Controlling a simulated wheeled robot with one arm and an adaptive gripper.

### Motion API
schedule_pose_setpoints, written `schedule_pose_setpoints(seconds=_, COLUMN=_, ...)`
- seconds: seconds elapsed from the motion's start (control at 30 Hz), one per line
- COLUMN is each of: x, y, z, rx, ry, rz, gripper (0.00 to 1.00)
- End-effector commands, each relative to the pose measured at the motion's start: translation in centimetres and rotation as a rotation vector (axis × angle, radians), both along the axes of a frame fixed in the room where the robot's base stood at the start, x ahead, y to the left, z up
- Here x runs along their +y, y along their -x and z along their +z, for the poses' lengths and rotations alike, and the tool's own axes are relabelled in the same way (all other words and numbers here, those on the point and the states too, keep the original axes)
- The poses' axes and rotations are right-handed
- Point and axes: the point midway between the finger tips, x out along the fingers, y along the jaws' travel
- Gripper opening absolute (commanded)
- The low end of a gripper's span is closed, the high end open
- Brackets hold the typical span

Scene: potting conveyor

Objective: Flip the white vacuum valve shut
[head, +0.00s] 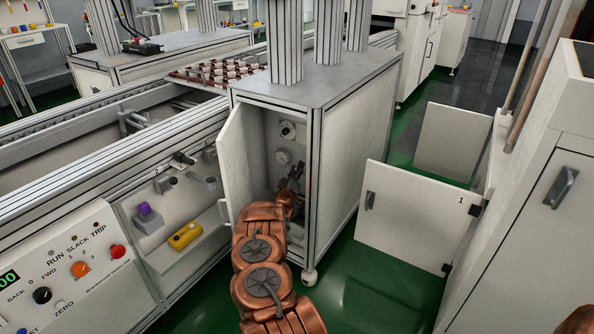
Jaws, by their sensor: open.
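Inside the open cabinet (339,77) in the middle of the head view are two pale round fittings on the back wall. The upper fitting (288,130) is whitish with a dark centre. The lower fitting (283,157) is greyish-white and sits just above my gripper. I cannot tell for sure which one is the white vacuum valve, nor how its handle stands. My copper-coloured arm reaches into the cabinet from below. My gripper (294,178) is small and dark in the opening, open, with no object visible in it. My wrist hides the lower part of the cabinet.
The cabinet door (235,165) stands open at the left of my arm. A cabinet door marked 1 (415,215) stands open at the right. A yellow box (185,236) and a purple-topped part (146,212) sit in the conveyor's side bay. Green floor lies clear between the cabinets.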

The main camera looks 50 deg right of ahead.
Motion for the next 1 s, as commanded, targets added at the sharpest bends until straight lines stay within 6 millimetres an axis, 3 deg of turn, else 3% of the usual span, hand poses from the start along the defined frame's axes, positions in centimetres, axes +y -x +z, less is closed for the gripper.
schedule_pose_setpoints(seconds=0.27, x=0.0, y=0.0, z=0.8, rx=0.0, ry=0.001, rz=0.001, gripper=0.41)
schedule_pose_setpoints(seconds=1.0, x=0.0, y=0.0, z=9.0, rx=-0.003, ry=0.001, rz=-0.001, gripper=0.41)
